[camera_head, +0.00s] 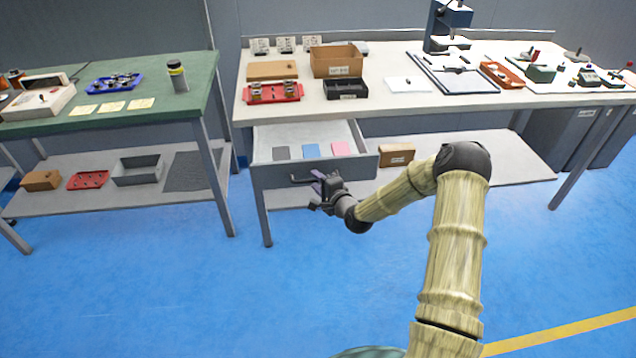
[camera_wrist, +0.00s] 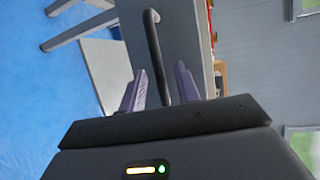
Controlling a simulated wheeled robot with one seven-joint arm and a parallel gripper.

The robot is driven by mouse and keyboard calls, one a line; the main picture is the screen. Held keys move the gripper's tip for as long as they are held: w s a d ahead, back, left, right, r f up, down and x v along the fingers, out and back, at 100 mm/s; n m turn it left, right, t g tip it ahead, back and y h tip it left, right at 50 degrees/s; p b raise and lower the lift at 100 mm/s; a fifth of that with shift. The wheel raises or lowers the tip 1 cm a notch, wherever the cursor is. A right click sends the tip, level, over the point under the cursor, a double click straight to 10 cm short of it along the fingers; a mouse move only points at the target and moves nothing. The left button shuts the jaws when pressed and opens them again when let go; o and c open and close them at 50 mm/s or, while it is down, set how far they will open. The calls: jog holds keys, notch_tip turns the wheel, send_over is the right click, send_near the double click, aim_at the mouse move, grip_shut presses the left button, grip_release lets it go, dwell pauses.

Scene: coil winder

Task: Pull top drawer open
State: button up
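The top drawer (camera_head: 359,166) under the white workbench stands pulled out. Its open top shows a light interior with flat grey, blue and pink pieces. Its dark bar handle (camera_head: 302,180) is on the front face; in the wrist view the handle (camera_wrist: 152,32) runs down between my fingers. My gripper (camera_head: 318,182) is at the handle, in front of the drawer. In the wrist view my gripper (camera_wrist: 160,72) has its two purple fingers apart, one on each side of the bar, with visible gaps. The handle's lower end is hidden behind the gripper body.
The white workbench (camera_head: 385,108) carries boxes, trays and tools. A brown box (camera_head: 397,154) sits on its lower shelf, right of the drawer. A green-topped table (camera_head: 150,112) stands at left. The blue floor (camera_head: 200,290) in front is clear.

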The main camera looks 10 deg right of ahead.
jog(key=shift+s, duration=0.1)
jog(key=p+v, duration=0.1)
jog(key=v, duration=1.6)
jog(key=shift+s, duration=0.1)
